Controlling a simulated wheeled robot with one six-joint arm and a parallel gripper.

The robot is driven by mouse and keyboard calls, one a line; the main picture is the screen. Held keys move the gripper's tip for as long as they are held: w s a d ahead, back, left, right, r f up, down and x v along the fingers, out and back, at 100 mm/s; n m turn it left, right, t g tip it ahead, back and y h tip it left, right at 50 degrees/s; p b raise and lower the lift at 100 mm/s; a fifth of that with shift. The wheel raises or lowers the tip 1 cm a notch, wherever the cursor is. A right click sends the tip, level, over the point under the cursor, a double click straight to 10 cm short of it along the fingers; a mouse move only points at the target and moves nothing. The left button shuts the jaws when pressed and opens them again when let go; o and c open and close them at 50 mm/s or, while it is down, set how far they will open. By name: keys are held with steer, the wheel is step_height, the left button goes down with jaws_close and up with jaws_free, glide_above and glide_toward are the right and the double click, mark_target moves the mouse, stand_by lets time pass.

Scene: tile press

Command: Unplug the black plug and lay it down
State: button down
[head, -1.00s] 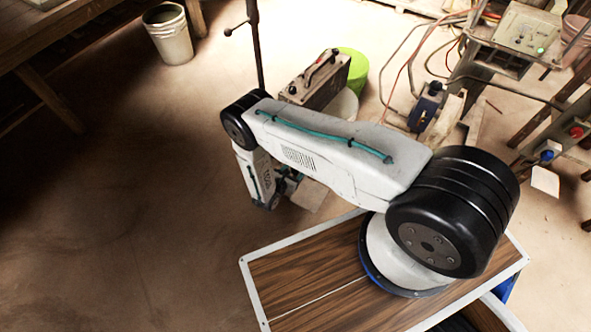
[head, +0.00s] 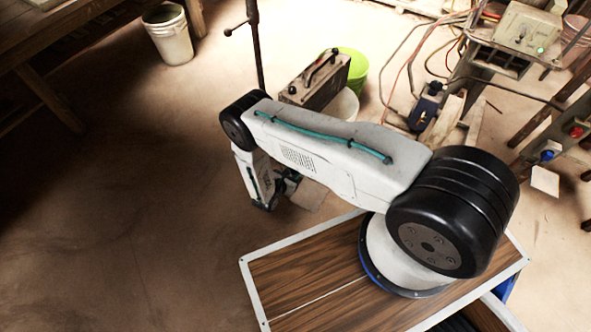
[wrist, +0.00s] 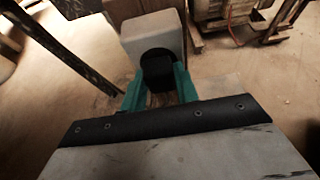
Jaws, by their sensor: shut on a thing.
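In the wrist view, my gripper (wrist: 159,88) has two green fingers. They are closed on the black plug (wrist: 157,67), a dark, rounded piece between their tips. The plug shows against the front of a pale, box-shaped block (wrist: 150,28), over its dark round part. I cannot tell whether the plug is still seated in the block or just apart from it. In the head view, my arm hides the plug and my fingers.
A dark metal box with a handle (head: 309,90) stands beyond my arm, beside a green bucket (head: 356,66). A white bucket (head: 169,40) stands at upper left near a wooden bench (head: 70,35). A dark post (head: 256,45) rises nearby. The floor at left is clear.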

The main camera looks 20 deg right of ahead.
steer(key=shift+s+a, duration=0.85)
steer(key=shift+a, duration=0.3)
steer(key=shift+s+a, duration=0.85)
steer(key=shift+a, duration=0.25)
